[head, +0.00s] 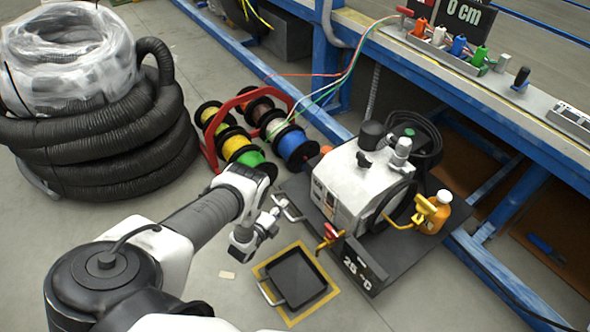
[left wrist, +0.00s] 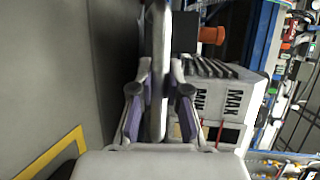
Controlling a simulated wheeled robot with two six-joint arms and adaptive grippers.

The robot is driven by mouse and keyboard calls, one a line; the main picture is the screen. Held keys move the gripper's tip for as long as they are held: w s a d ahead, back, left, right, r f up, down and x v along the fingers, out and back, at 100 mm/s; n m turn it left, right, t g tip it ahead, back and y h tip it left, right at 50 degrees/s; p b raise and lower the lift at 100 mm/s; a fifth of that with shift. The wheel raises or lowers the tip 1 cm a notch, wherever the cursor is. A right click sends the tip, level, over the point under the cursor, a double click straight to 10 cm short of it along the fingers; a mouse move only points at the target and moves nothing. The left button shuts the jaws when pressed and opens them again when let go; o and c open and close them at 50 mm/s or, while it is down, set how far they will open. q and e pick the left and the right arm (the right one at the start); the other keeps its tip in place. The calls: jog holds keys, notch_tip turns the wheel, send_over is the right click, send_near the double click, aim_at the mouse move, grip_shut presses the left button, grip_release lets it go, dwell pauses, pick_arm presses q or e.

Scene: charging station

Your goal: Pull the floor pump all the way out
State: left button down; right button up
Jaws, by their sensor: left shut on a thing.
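The floor pump (head: 350,185) is a white and grey unit on a dark base plate with a "25 °C" label, standing on the floor partly beneath the blue bench frame. A metal handle (head: 291,209) sticks out from the left side of its base. My left gripper (head: 276,212) is shut on this handle. The left wrist view shows the handle bar (left wrist: 158,60) between the fingers of my left gripper (left wrist: 160,92), with the pump's white body (left wrist: 228,95) and its MIN and MAX marks beyond. My right gripper is not in view.
A black tray (head: 297,278) lies inside a yellow floor outline in front of the pump. A red rack of cable spools (head: 245,125) stands behind. A thick coil of black hose (head: 100,140) is at left. The blue bench (head: 480,95) runs along the right.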

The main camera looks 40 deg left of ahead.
pick_arm(q)
jog(key=shift+s+a+f+p, duration=0.1)
jog(key=shift+s+a+p, duration=0.2)
jog(key=shift+s, duration=0.55)
jog(key=shift+s+a+r+p, duration=0.1)
jog(key=shift+s+a+p, duration=0.15)
jog(key=shift+s, duration=0.65)
jog(key=shift+s+a+f+p, duration=0.1)
jog(key=shift+s+a+p, duration=0.15)
jog(key=shift+s, duration=0.6)
jog(key=c, duration=1.1)
grip_release()
jog(key=shift+s+a, duration=0.15)
jog(key=shift+c, duration=0.2)
jog(key=s+r, duration=0.2)
jog(key=s, duration=0.9)
jog(key=shift+s+d+r, duration=0.15)
jog(key=shift+s+d, duration=0.2)
jog(key=shift+d, duration=0.05)
